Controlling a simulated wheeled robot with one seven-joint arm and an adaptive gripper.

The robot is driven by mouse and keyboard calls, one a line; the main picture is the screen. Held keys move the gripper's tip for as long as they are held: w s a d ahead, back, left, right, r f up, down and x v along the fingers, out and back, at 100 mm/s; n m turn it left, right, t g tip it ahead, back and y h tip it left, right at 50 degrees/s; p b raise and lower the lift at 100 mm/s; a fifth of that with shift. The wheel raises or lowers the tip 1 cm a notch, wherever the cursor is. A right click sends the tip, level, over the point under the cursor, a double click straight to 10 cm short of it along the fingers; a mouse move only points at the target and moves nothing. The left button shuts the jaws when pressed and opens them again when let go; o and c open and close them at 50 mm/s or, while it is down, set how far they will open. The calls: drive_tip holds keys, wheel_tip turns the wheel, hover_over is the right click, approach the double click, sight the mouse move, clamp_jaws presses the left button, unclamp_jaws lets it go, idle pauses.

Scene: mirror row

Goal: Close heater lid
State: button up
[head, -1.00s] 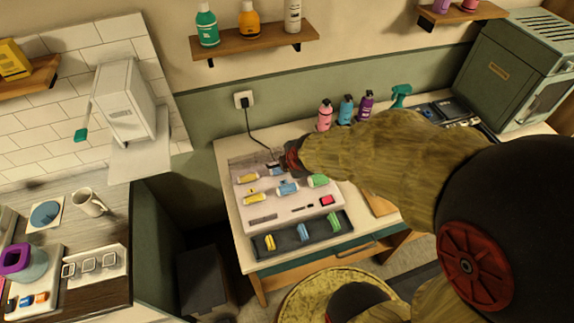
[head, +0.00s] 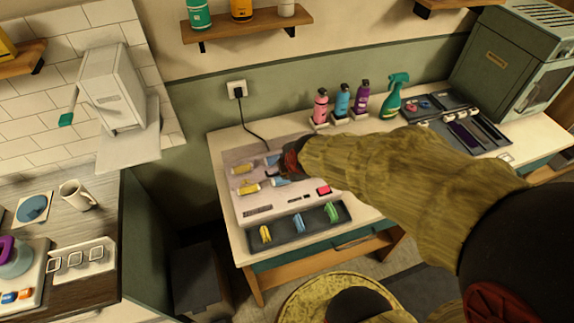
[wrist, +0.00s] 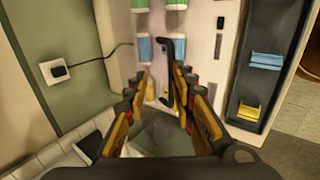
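The heater is a pale flat unit (head: 285,206) on the table, with yellow rollers (head: 247,188), blue rollers (head: 271,160) and a red switch (head: 324,190). It also shows in the wrist view (wrist: 203,62), with green rollers (wrist: 176,4) that my arm hides in the head view. I cannot clearly make out the lid; a greyish, see-through area lies low between my fingers in the wrist view. My gripper (head: 290,162) is over the heater's back part. In the wrist view its yellow-and-black fingers (wrist: 159,74) are apart, with no thing clearly held.
A dark tray (head: 287,237) with coloured clips lies in front of the heater. Bottles (head: 342,100) and a green spray bottle (head: 396,93) stand behind my arm. A wall socket (head: 237,90) has a cord running down to the heater. A round stool (head: 300,297) stands before the table.

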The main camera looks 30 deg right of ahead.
drive_tip(key=v, duration=1.2)
drive_tip(key=shift+c, duration=0.3)
